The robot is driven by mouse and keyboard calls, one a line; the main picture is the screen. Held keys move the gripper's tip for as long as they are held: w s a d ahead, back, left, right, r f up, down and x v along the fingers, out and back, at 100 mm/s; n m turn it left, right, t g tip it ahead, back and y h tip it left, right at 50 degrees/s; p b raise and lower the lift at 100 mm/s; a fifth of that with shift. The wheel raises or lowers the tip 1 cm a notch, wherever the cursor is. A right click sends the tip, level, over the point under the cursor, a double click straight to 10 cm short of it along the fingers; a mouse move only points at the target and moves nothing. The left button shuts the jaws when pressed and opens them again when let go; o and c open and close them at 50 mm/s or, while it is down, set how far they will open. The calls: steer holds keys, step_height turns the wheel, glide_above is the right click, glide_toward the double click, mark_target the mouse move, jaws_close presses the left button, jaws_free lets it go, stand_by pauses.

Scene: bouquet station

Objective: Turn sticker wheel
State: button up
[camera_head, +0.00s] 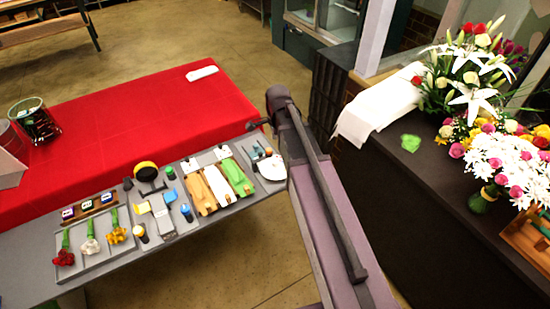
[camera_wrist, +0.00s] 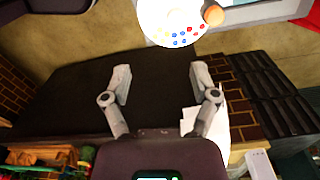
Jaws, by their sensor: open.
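The sticker wheel is a white disc with red, yellow and blue dots, at the top edge of the wrist view (camera_wrist: 165,28), partly cut off. An orange-brown round knob (camera_wrist: 213,16) shows at its right edge. In the head view the wheel (camera_head: 264,173) lies at the right end of the grey station board, partly hidden by my arm. My gripper (camera_wrist: 161,82) is open and empty in the wrist view, its two fingers spread apart. The wheel is beyond the fingertips, apart from them. The fingers cannot be made out clearly in the head view.
The grey board (camera_head: 60,291) holds wrapping rolls (camera_head: 214,186), tape, small bottles and flowers (camera_head: 65,258). A red-covered table (camera_head: 130,120) lies behind it. A dark counter (camera_head: 420,190) with bouquets (camera_head: 472,95) and white paper (camera_head: 380,105) stands right. Floor between is clear.

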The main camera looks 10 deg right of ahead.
mark_target(276, 161)
steer(key=w+m, duration=0.1)
steer(key=w+r+m, duration=0.1)
steer(key=m, duration=0.1)
steer(key=shift+w+p, duration=0.35)
steer(key=shift+f, duration=0.1)
step_height(276, 161, down, 14)
steer(key=b, duration=1.3)
steer(key=shift+s+r+b, duration=0.15)
steer(key=shift+r+b, duration=0.1)
steer(key=shift+b, duration=0.15)
steer(key=shift+c, duration=0.2)
jaws_close()
